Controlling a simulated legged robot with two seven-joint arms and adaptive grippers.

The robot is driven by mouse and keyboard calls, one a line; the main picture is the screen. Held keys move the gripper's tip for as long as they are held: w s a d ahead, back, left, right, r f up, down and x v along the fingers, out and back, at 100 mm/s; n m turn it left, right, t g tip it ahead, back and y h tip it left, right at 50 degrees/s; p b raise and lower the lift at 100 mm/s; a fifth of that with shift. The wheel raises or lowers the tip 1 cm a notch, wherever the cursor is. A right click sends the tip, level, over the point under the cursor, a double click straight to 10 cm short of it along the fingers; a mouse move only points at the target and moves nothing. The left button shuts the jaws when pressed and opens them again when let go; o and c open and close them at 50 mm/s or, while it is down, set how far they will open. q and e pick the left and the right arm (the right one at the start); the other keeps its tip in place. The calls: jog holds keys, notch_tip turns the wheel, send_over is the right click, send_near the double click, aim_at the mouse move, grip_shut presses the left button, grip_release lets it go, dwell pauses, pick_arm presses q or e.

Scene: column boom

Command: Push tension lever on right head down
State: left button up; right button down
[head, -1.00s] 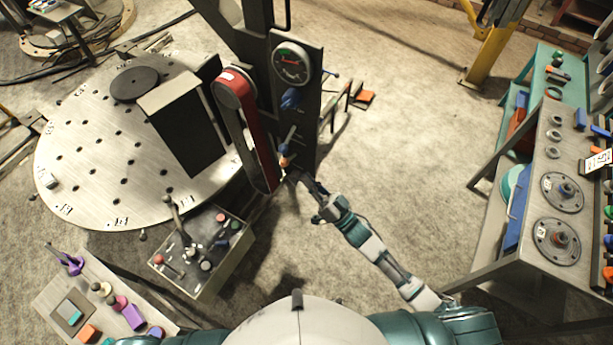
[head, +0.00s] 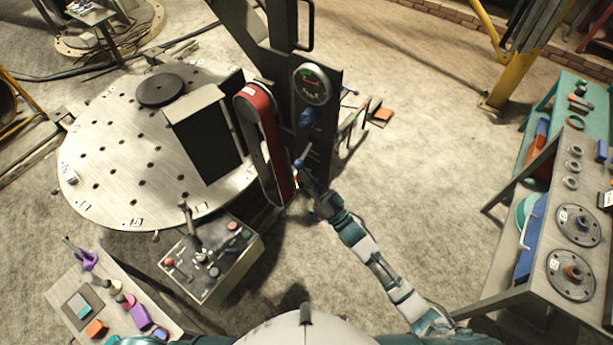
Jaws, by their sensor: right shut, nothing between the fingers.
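My right gripper (head: 301,168) is shut and empty, at the lower part of the plate, just right of the belt guard's lower end. The tension lever is hard to make out at the fingertips, as the gripper covers that spot. I cannot tell whether they touch. My left gripper is out of view.
A control box (head: 212,258) with a joystick and buttons stands left of my right arm. A round perforated table (head: 110,190) lies behind it. A small table (head: 75,300) with coloured parts is at lower left, a workbench (head: 535,275) at right. Floor between arm and workbench is clear.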

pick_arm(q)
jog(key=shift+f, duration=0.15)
pick_arm(e)
jog(key=shift+f, duration=0.15)
pick_arm(q)
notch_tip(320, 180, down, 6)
jog(key=b, duration=0.6)
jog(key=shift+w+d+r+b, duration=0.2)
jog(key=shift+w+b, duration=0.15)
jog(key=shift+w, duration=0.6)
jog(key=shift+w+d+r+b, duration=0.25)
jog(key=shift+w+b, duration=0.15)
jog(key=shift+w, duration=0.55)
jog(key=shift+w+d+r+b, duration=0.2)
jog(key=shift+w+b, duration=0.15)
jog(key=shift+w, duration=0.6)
pick_arm(e)
notch_tip(320, 180, down, 7)
jog(key=s+n+g+y, duration=0.1)
jog(key=n+g+y, duration=0.3)
jog(key=n+g, duration=0.4)
jog(key=shift+a+f+n+y, duration=0.2)
jog(key=shift+a+n+y, duration=0.15)
jog(key=shift+n, duration=2.95)
jog(key=shift+s, duration=0.1)
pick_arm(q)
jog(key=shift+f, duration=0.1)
pick_arm(e)
jog(key=shift+d+f, duration=0.1)
jog(key=shift+f, duration=0.15)
